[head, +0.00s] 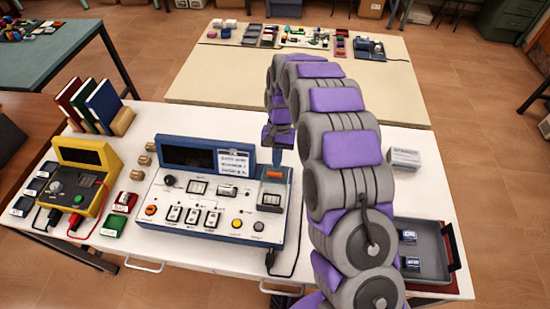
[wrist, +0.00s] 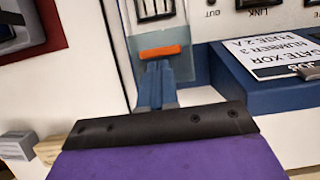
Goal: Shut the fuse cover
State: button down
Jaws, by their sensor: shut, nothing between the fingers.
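The white and blue console (head: 212,196) stands on the white table. The fuse cover (head: 271,190) is a clear panel at the console's right end. In the wrist view the clear cover (wrist: 183,66) has an orange strip (wrist: 159,51) across it. My gripper (head: 277,158) points down just behind the cover. Its blue fingers (wrist: 154,72) are together and empty, and their tips overlap the cover's edge, close to the orange strip. I cannot tell whether they touch it, or the cover's exact angle.
The blue display housing (head: 190,153) with a white label stands left of my gripper. A yellow meter (head: 78,180) is farther left. A grey tray (head: 432,262) and a small white box (head: 404,158) lie to the right. My arm hides part of the table.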

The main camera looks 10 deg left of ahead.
jog(key=shift+d, duration=0.1)
jog(key=shift+s+r, duration=0.1)
jog(key=shift+s, duration=0.5)
jog(key=s+p, duration=0.2)
jog(key=s, duration=0.3)
jog(key=shift+s, duration=1.05)
